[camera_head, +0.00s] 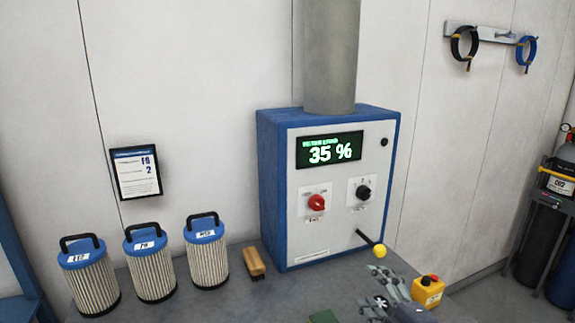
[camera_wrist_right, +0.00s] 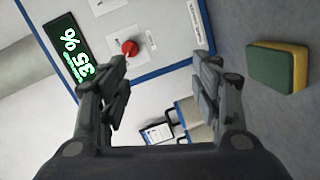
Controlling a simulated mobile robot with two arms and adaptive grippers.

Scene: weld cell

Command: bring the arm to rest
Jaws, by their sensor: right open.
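My right gripper (camera_head: 385,298) is at the bottom right of the head view, low in front of the blue and white control box (camera_head: 345,225). In the right wrist view its two fingers (camera_wrist_right: 163,85) stand apart with nothing between them. The box shows a lit display (camera_head: 330,150) reading 35 %, a red knob (camera_head: 317,202), a black knob (camera_head: 363,192) and a lever with a yellow ball (camera_head: 379,250). The ball is just above the gripper, seemingly apart from it. The red knob also shows in the wrist view (camera_wrist_right: 130,47). My left gripper is in neither view.
Three filter cartridges (camera_head: 152,270) and a wooden brush (camera_head: 252,262) stand on the bench left of the box. A green and yellow sponge (camera_wrist_right: 284,67) lies at the wrist view's right.

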